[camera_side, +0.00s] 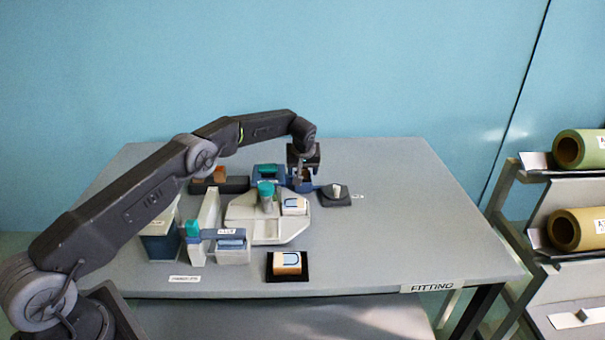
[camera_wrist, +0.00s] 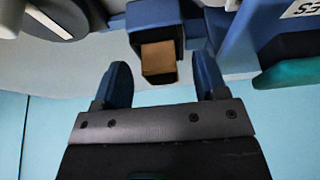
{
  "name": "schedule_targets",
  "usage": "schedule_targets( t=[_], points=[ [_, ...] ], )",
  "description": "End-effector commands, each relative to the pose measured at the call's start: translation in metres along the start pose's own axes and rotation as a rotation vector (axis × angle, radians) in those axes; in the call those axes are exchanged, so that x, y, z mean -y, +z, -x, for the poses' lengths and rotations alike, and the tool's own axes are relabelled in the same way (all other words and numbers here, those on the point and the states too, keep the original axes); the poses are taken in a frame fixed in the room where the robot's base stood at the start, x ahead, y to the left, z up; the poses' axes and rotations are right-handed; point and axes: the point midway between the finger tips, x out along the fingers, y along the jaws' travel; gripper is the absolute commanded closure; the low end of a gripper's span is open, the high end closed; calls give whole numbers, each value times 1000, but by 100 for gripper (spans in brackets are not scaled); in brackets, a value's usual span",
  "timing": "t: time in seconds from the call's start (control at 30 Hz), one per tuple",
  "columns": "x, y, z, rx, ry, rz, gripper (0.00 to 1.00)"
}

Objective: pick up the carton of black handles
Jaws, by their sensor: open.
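A small carton (camera_side: 287,262) with a white label and a dark U-shaped picture, brown below, sits on a black mat (camera_side: 274,278) at the table's front. A similar small carton (camera_side: 294,205) lies on the white fixture behind it. I cannot read which one is marked for black handles. My gripper (camera_side: 303,182) is at the back of the fixture, away from the front carton. In the wrist view my gripper (camera_wrist: 163,84) is open, two blue fingers apart. A brown block (camera_wrist: 159,60) in a dark blue holder (camera_wrist: 153,22) shows between and beyond the fingertips.
The white fixture (camera_side: 250,232) with a green-topped post fills the table's middle. A grey-blue bin (camera_side: 160,245) stands at left, and a dark tray (camera_side: 233,184) with brown blocks is at back. A rack with paper rolls (camera_side: 568,228) is at right.

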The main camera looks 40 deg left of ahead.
Motion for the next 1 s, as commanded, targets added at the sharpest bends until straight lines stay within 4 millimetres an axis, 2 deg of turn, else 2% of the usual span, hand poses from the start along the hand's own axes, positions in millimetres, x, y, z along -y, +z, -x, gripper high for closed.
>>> schedule_targets(
  t=[0.23, 0.8, 1.0],
  points=[
    [0, 0, -2, 0, 0, 0, 34],
    [0, 0, -1, 0, 0, 0, 88],
    [0, 0, -1, 0, 1, 0, 88]
  ],
)
